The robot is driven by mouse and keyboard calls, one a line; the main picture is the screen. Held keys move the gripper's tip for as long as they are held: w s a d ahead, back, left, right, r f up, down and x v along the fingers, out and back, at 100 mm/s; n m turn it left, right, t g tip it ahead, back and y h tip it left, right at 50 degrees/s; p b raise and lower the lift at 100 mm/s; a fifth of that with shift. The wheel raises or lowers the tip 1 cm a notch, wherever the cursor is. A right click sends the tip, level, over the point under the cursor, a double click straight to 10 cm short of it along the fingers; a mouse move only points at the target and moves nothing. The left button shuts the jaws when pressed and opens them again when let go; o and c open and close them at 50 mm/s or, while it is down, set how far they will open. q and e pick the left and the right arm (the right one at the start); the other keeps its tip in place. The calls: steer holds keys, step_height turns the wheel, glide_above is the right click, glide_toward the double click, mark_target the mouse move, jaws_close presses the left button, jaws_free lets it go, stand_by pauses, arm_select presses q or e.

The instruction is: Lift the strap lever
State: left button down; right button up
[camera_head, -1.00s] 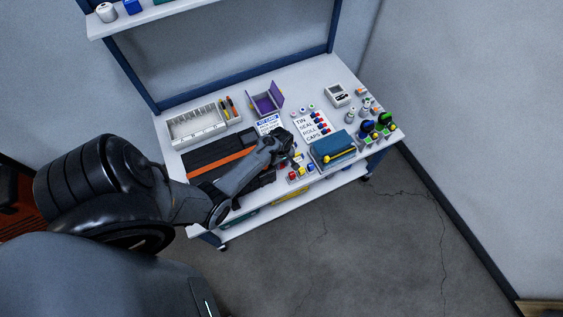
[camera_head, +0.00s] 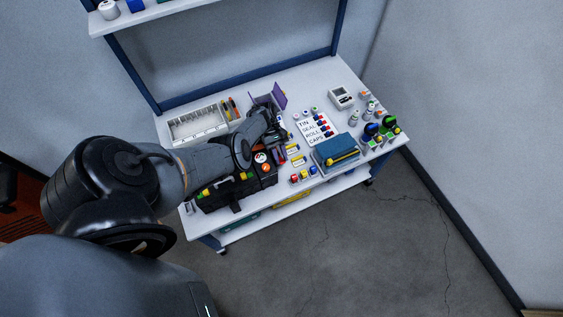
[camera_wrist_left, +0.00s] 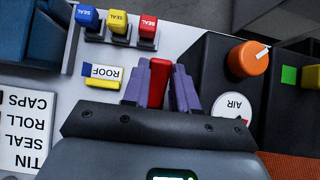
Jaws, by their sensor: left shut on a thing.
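My left gripper (camera_wrist_left: 161,68) shows in the left wrist view, with purple finger pads on both sides of a red lever-like piece (camera_wrist_left: 157,84) and closed on it. The piece's lower end is hidden by the gripper; I cannot tell for sure that it is the strap lever. In the head view my left gripper (camera_head: 272,132) is over the middle of the bench, in front of the purple box (camera_head: 279,97), and hides what it holds. A black case (camera_head: 237,190) with an orange knob (camera_wrist_left: 248,58) and an AIR dial (camera_wrist_left: 232,103) is beside it. My right gripper is not in view.
A white list card (camera_head: 316,130), teal box (camera_head: 336,148), divided tray (camera_head: 197,123) and small white device (camera_head: 341,97) crowd the bench (camera_head: 305,77).

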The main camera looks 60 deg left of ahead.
arm_select(q)
steer(key=a+h+b, duration=0.1)
steer(key=b, duration=0.1)
steer(key=shift+h+b, duration=0.35)
steer(key=shift+h, duration=0.05)
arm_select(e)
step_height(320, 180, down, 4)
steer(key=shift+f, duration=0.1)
arm_select(q)
steer(key=shift+r, duration=0.1)
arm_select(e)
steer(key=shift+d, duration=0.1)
arm_select(q)
steer(key=c, duration=1.2)
jaws_free()
steer(key=shift+o, duration=0.2)
steer(key=shift+a, duration=0.1)
steer(key=shift+r, duration=0.1)
steer(key=b+v, duration=0.2)
steer(key=v, duration=0.8)
steer(key=shift+a+b, duration=0.35)
steer(key=shift+a, duration=0.1)
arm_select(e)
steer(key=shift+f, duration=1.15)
